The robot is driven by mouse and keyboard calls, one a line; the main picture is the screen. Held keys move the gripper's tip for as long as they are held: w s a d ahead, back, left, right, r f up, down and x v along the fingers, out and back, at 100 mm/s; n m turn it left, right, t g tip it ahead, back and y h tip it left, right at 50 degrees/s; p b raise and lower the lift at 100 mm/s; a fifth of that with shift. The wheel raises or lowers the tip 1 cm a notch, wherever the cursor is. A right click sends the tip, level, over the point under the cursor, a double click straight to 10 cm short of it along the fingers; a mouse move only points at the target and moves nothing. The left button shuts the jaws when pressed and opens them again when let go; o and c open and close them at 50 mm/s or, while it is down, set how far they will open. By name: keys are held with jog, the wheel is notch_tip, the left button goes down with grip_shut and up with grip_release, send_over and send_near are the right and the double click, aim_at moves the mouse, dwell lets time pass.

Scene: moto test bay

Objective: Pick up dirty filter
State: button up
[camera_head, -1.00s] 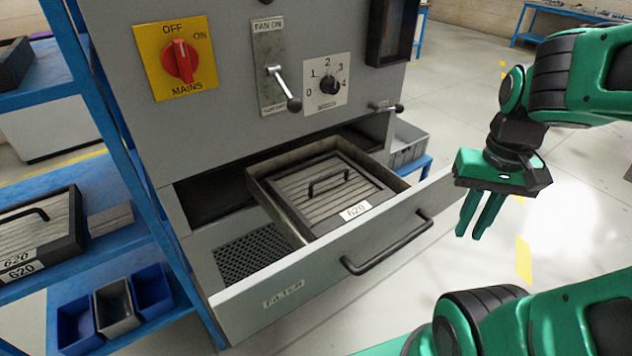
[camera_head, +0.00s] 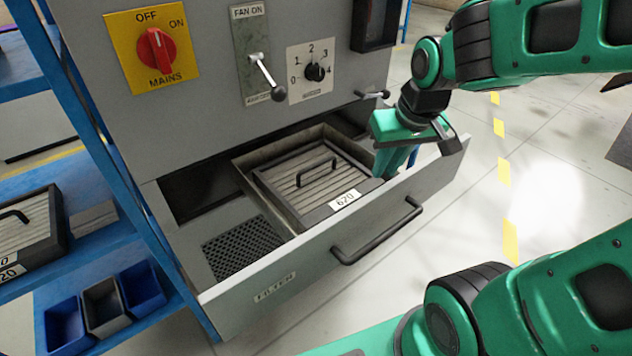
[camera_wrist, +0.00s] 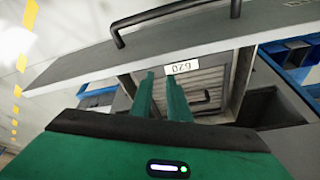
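The filter (camera_head: 315,184) has a dark frame, grey-brown pleats, a black bar handle (camera_head: 316,171) and a 620 label. It lies in a holder inside the open drawer marked FILTER (camera_head: 345,238). In the wrist view the filter (camera_wrist: 207,80) appears beyond my fingers, its label upside down and its handle to the right of the fingers. My gripper (camera_head: 388,172) points down at the drawer's right end, to the right of the filter. Its two fingers (camera_wrist: 160,74) are apart with nothing between them. The fingertips are partly hidden behind the drawer front in the head view.
The drawer's black handle (camera_head: 378,232) sticks out in front. A blue rack (camera_head: 110,232) at left holds another 620 filter (camera_head: 30,232) and small bins (camera_head: 102,304). The cabinet panel has a red mains switch (camera_head: 156,50) and levers. The floor at right is clear.

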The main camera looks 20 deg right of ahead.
jog(key=w+a+f+y, duration=0.1)
jog(key=w+a+y, duration=0.1)
jog(key=w+a, duration=0.3)
jog(key=m+y, duration=0.5)
jog(key=y, duration=0.2)
send_over(320, 164)
jog(key=s+d, duration=0.2)
jog(key=s, duration=0.2)
notch_tip(320, 164, down, 2)
jog(key=w+d+r+m+t+y, duration=0.2)
jog(key=d+r+m+y, duration=0.1)
jog(key=shift+g, duration=0.3)
notch_tip(320, 164, down, 8)
jog(key=shift+s+d+r, duration=0.1)
jog(key=shift+d+r, duration=0.05)
jog(key=shift+r, duration=0.1)
jog(key=shift+x, duration=3.75)
jog(key=shift+r, duration=0.1)
grip_shut()
